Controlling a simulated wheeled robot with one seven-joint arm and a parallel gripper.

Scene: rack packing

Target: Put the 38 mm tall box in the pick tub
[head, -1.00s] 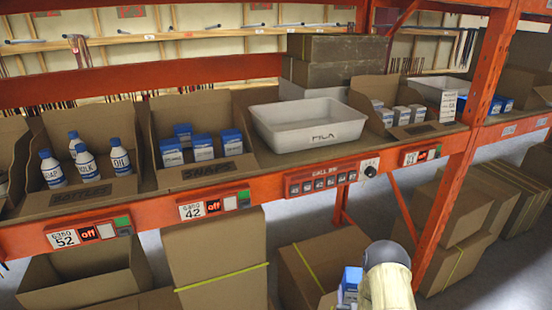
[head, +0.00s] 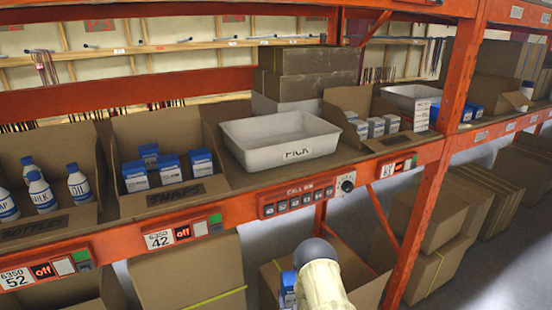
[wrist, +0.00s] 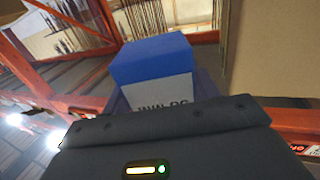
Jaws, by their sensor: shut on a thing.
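The pick tub (head: 258,158) is a white open tray marked PICK on the shelf, and its visible inside looks empty. My gripper (wrist: 160,94) is shut on a box with a blue top and a white lettered side (wrist: 150,62). In the head view the held box (head: 288,287) shows at the bottom, partly hidden by my arm. It is in front of the shelf, below the tub. The box's height cannot be read from the pictures.
Left of the tub are a snaps bin (head: 178,194) with several blue-white boxes and a bottles bin (head: 50,225). Right of it is a bin of small white boxes (head: 375,127). The orange shelf beam (head: 245,214) and upright (head: 432,190) border the shelf front.

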